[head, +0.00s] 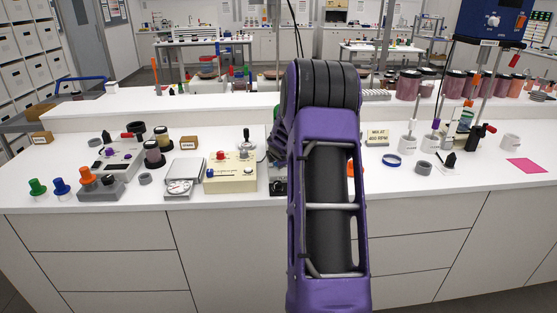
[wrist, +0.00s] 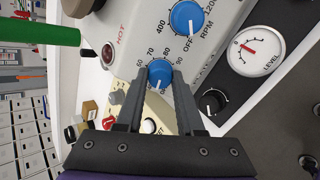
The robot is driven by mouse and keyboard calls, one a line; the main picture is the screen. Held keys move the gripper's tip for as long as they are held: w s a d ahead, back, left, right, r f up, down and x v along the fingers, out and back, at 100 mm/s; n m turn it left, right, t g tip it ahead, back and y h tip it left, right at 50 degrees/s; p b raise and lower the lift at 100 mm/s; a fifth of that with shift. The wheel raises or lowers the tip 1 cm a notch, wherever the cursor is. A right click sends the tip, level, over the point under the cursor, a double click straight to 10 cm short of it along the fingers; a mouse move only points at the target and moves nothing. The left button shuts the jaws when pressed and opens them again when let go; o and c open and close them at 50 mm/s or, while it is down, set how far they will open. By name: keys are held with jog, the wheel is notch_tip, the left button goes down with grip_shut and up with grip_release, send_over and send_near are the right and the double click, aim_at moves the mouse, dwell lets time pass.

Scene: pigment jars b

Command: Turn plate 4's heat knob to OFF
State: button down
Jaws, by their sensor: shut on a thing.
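In the wrist view, my gripper (wrist: 160,76) is shut on a small blue knob (wrist: 159,71), one finger on each side. Numbers 60 to 90 are printed around this knob, and its white pointer line points down in the picture, towards lettering partly hidden at the fingers. The knob sits on a pale panel (wrist: 140,35) with a HOT lamp (wrist: 108,50). A larger blue RPM knob (wrist: 186,18) with OFF and 400 marks is above it. No plate number is readable. In the head view my purple arm hides the gripper and this panel.
A round LEVEL gauge (wrist: 257,50) and a black knob (wrist: 212,101) lie right of the fingers. A green cylinder (wrist: 40,33) is at the left. In the head view, a cream box (head: 230,175) and a scale (head: 180,187) stand left of my arm.

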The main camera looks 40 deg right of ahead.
jog(key=n, duration=0.5)
jog(key=shift+n, duration=0.4)
dwell(0.3)
jog(key=c, duration=0.5)
grip_release()
jog(key=shift+v, duration=8.7)
jog(key=shift+a, duration=0.1)
